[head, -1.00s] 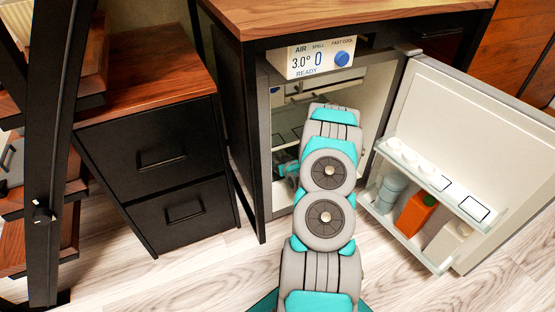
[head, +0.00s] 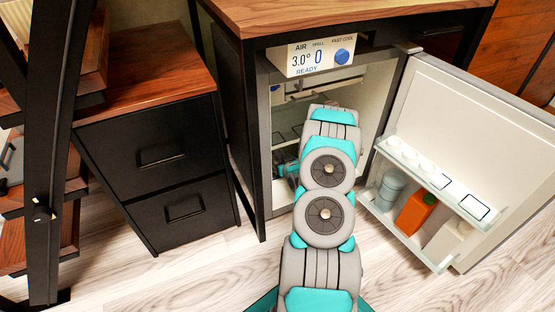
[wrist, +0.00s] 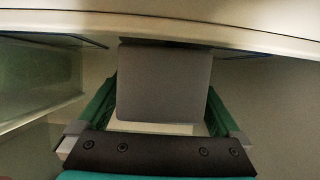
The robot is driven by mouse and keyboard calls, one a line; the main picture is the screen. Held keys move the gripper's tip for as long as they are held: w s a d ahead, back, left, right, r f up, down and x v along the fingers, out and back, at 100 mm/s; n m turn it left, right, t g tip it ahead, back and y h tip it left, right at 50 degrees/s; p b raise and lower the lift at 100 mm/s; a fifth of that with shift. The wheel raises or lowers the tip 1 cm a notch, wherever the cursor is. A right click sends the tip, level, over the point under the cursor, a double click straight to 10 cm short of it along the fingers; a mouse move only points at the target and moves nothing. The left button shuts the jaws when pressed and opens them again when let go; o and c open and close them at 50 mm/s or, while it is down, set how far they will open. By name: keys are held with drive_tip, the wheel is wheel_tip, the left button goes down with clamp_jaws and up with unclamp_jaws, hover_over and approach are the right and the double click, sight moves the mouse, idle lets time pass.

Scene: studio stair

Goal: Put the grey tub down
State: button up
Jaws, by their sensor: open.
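The grey tub (wrist: 165,80) shows in the wrist view as a plain grey block in the middle. My gripper (wrist: 162,95) is open, with one green finger on each side of the tub. A small gap shows between the tub and the fingers, mostly at the right. The tub's underside and what bears it are hard to make out. In the head view my arm reaches into the open fridge (head: 265,150) and hides the tub.
The fridge door (head: 470,130) stands open at the right, with an orange carton (head: 416,212) and other containers on its shelf. A black drawer cabinet (head: 160,160) stands at the left. In the wrist view a pale edge crosses close above the tub.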

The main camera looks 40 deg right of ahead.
drive_tip(key=shift+r, duration=0.6)
drive_tip(key=p+v, duration=0.1)
drive_tip(key=v, duration=1.1)
drive_tip(key=shift+a, duration=0.1)
